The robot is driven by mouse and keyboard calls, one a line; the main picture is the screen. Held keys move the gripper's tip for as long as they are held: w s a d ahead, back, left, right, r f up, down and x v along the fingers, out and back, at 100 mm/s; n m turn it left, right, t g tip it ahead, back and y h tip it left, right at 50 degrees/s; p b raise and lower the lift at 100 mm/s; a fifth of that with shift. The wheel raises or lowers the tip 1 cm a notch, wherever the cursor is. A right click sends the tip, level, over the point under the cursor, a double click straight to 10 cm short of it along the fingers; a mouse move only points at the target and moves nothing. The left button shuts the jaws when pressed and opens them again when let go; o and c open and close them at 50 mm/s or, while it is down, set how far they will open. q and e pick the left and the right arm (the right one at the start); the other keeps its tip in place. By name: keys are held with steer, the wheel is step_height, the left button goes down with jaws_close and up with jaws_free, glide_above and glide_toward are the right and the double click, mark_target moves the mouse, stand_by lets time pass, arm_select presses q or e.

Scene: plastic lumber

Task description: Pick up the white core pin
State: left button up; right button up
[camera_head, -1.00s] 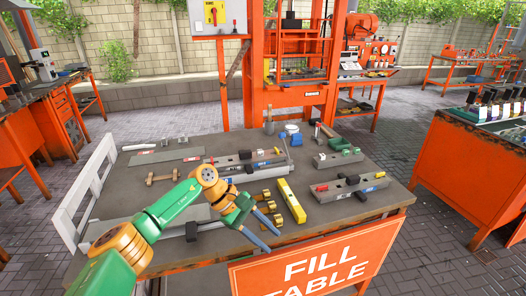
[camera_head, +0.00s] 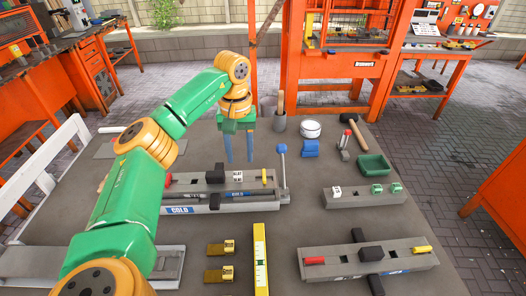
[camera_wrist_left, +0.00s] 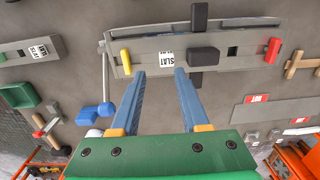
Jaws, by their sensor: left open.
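A thin white rod (camera_head: 108,130), perhaps the white core pin, lies by the table's far left edge, partly hidden by my left arm in the head view. A small white piece that may be its end shows at the right of the left wrist view (camera_wrist_left: 300,120). My left gripper (camera_head: 240,158) is open and empty, fingers pointing down behind the long grey mould (camera_head: 213,187). In the left wrist view the gripper (camera_wrist_left: 160,75) has its blue fingers apart near this mould, which carries a yellow pin (camera_wrist_left: 126,57), a red pin (camera_wrist_left: 272,49) and a "SLAT" label.
A second mould (camera_head: 340,262) with red and yellow pins lies front right, beside a yellow level (camera_head: 260,262). The table centre front is partly clear.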

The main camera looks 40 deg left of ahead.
mark_target(237, 175)
arm_select(q)
steer(key=shift+w+f, duration=0.2)
steer(key=shift+w, duration=0.05)
steer(key=f, duration=0.1)
steer(key=s+f+p, duration=0.2)
steer(key=shift+s+a, duration=0.2)
steer(key=shift+a, duration=0.05)
step_height(237, 175, down, 3)
steer(key=shift+w+a+r, duration=0.1)
steer(key=shift+r, duration=0.1)
steer(key=shift+w+f, duration=0.3)
steer(key=shift+w, duration=0.1)
steer(key=shift+s+r, duration=0.15)
jaws_close()
arm_select(e)
steer(key=shift+s+r, duration=0.3)
steer(key=shift+r, duration=0.3)
steer(key=shift+s+r, duration=0.3)
steer(key=shift+r, duration=0.25)
